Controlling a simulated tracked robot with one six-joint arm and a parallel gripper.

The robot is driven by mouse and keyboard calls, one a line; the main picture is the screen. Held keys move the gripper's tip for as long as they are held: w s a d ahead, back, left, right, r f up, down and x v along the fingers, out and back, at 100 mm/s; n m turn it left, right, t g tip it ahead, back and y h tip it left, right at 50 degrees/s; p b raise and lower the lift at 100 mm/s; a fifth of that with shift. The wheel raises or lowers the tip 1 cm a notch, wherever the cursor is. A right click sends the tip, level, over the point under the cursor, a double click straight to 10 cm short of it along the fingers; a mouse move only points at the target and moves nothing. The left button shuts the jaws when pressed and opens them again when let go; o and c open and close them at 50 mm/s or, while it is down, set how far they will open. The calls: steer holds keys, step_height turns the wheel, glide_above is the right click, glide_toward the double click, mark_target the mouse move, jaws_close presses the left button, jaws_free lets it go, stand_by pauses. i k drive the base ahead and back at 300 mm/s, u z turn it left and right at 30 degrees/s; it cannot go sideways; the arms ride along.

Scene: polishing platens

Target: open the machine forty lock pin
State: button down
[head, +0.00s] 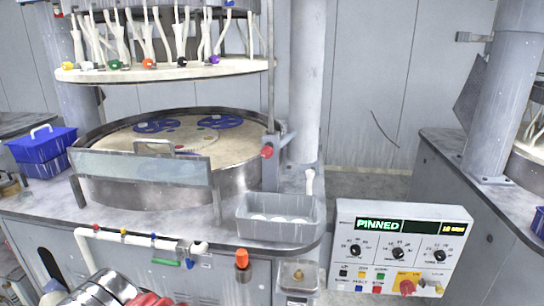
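The polishing machine has a round steel basin (240,178) with a pale platen (115,140) carrying blue carriers. A grey bracket (270,176) stands at the basin's right edge, with a red knob (266,152) on it that may be the lock pin's handle. Whether the pin is in or out does not show at this size. The control panel (347,225) reads "PINNED" on its green display (380,225). No number forty is readable on the machine. My gripper is not in view.
A grey tub (279,232) sits on the front right of the machine top, below the bracket. A clear splash guard (140,167) stands before the basin. The raised upper plate (165,72) hangs above. Blue bins (42,145) are at left; another machine (470,180) stands at right.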

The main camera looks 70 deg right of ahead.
mark_target(266, 152)
steer(key=z, duration=2.15)
steer(key=k, duration=0.65)
steer(key=u, duration=0.5)
steer(key=i, duration=0.95)
steer(key=u, duration=0.3)
